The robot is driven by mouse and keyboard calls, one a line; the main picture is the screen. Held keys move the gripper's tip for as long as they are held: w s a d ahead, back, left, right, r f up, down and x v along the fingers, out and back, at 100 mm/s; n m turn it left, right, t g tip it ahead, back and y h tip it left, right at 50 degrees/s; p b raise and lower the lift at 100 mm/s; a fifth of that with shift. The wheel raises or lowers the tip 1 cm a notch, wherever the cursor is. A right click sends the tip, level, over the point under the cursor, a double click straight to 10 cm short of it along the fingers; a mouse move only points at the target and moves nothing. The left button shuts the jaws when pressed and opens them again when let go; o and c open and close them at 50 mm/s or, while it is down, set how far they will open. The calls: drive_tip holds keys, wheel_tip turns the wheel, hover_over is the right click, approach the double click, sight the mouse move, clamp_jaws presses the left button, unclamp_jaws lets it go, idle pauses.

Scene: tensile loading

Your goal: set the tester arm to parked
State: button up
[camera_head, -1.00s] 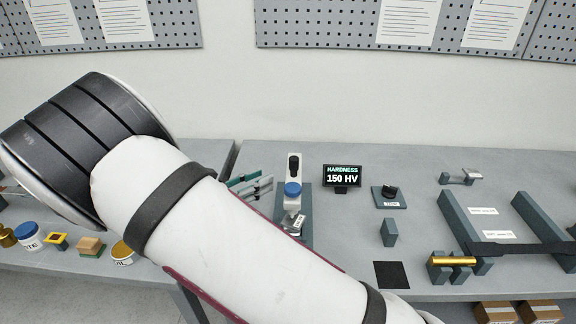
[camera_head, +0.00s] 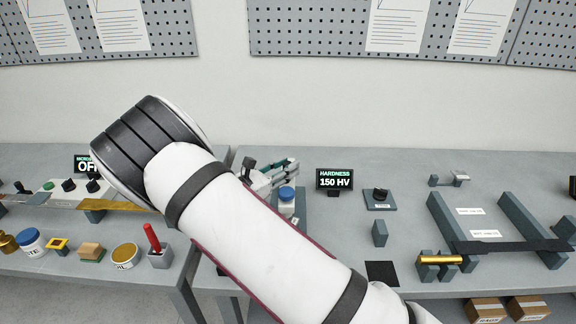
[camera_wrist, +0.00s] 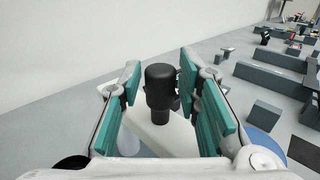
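The hardness tester stands on the bench just left of its display. Its blue part (camera_head: 286,193) shows in the head view; my gripper hides the top of the tester. In the wrist view, a black upright knob (camera_wrist: 161,86) stands on a white arm-like part (camera_wrist: 160,135). My gripper (camera_wrist: 160,85) is open, with one teal-padded finger on each side of the knob. Gaps show between the pads and the knob, though the right pad is close to it. In the head view my gripper (camera_head: 288,168) is at the tester's top, partly behind my arm.
A display (camera_head: 334,180) reads HARDNESS 150 HV. Small containers stand on the left bench.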

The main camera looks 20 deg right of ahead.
drive_tip(key=shift+w+d, duration=0.2)
drive_tip(key=shift+d, duration=0.2)
clamp_jaws()
